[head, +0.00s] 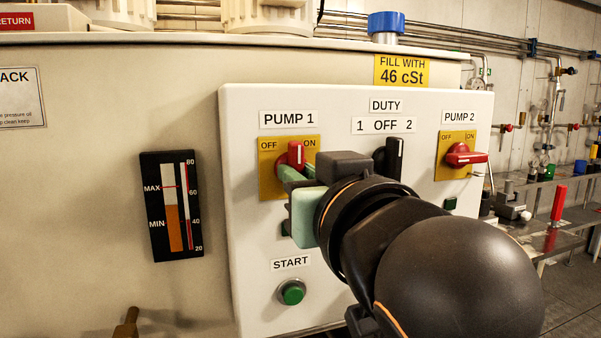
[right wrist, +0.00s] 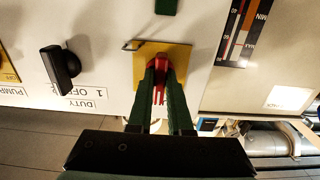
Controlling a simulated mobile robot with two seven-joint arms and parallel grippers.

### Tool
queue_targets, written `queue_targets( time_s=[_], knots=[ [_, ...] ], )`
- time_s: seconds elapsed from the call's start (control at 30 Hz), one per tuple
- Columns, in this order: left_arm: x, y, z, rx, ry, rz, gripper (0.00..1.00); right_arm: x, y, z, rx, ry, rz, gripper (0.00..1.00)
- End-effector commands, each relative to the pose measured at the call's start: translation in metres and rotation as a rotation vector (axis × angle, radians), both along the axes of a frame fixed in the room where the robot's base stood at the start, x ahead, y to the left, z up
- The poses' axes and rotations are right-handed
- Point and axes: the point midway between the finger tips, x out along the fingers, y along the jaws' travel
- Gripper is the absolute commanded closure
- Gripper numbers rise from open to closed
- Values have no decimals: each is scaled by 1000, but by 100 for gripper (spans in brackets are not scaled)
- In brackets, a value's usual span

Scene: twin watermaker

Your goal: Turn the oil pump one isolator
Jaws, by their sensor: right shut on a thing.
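The pump 1 isolator is a red handle (head: 296,153) on a yellow OFF/ON plate (head: 268,182), under the PUMP 1 label on the white panel. The handle looks about upright, with its white mark at the top between OFF and ON. My right gripper (head: 292,172) is shut on the handle, its green fingers on either side. The upside-down right wrist view shows the red handle (right wrist: 160,65) between the fingertips (right wrist: 162,80). The lower handle and part of the plate are hidden by the fingers. My left gripper is not in view.
To the right are the black duty switch (head: 395,155) and the red pump 2 isolator (head: 463,156), lying about horizontal. The green START button (head: 292,292) is below. A level gauge (head: 171,206) is on the left. Pipes and a bench stand at the far right.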

Motion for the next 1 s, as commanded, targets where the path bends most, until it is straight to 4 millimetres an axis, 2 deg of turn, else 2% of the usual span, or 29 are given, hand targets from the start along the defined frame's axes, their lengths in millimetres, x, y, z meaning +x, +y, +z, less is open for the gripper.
queue_targets(
  time_s=[0.4,0.43,0.67,1.0],
  knots=[
    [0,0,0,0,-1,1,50,0,0,0,10,1,1,100],
    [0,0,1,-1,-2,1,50,0,0,0,10,1,1,79],
    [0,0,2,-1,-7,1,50,0,0,0,8,1,0,53],
    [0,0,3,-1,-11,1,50,1,0,0,7,1,0,52]
  ],
)
